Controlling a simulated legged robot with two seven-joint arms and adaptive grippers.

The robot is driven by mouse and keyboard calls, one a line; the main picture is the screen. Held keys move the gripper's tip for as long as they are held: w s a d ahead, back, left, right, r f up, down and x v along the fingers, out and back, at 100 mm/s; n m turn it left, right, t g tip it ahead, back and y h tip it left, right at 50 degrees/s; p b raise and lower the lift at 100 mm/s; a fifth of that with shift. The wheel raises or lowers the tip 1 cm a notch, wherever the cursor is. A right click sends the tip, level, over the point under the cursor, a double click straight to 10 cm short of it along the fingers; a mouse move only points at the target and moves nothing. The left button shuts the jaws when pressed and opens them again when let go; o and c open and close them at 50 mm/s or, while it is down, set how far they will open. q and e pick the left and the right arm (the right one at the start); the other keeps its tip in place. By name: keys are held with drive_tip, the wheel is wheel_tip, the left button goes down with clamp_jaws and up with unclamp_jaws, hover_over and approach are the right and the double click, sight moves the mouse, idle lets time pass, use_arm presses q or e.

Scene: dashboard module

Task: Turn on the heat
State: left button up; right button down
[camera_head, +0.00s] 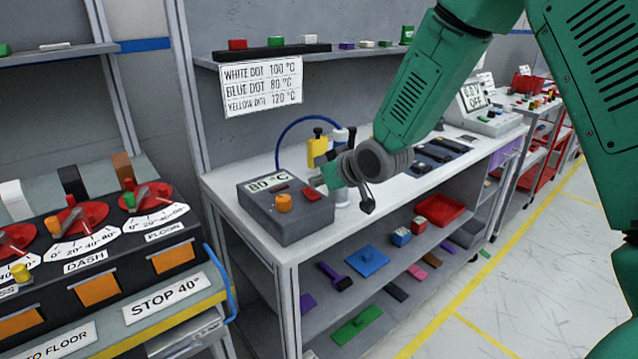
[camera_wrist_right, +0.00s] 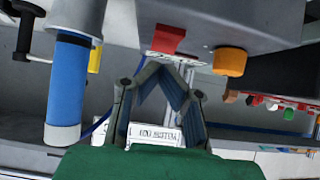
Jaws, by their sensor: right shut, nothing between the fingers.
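A grey control box (camera_head: 287,225) sits on the near left end of the white workbench. It has an "80 °C" display (camera_head: 268,182), an orange knob (camera_head: 283,203) and a red switch (camera_head: 312,194). My right gripper (camera_head: 318,182) is beside the box, close to the red switch. It is shut and empty. In the right wrist view, the shut fingertips (camera_wrist_right: 166,68) point at the red switch (camera_wrist_right: 167,38), with the orange knob (camera_wrist_right: 230,62) to the right. I cannot tell whether the fingers touch the switch. My left gripper is not in view.
A blue and white tool (camera_wrist_right: 68,88) stands beside the box, with a yellow holder (camera_head: 318,152) and blue cable nearby. A sign (camera_head: 262,87) lists dot colours and temperatures. A panel with red dials (camera_head: 85,216) stands at left. Shelves below hold a red tray (camera_head: 440,208).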

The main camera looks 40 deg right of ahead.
drive_tip(key=shift+s+r+p, duration=0.2)
drive_tip(key=shift+r+p, duration=0.05)
drive_tip(key=shift+r, duration=0.4)
drive_tip(key=shift+s+r+p, duration=0.15)
drive_tip(key=shift+r+p, duration=0.05)
drive_tip(key=shift+r, duration=0.4)
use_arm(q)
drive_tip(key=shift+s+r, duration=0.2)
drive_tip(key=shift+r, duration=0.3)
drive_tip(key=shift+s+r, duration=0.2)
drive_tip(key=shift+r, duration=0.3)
use_arm(e)
drive_tip(key=v, duration=0.9)
drive_tip(key=shift+s+f, duration=0.25)
drive_tip(key=shift+s, duration=0.05)
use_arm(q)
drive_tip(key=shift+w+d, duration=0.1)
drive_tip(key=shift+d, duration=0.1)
use_arm(e)
drive_tip(key=shift+d+f, duration=0.1)
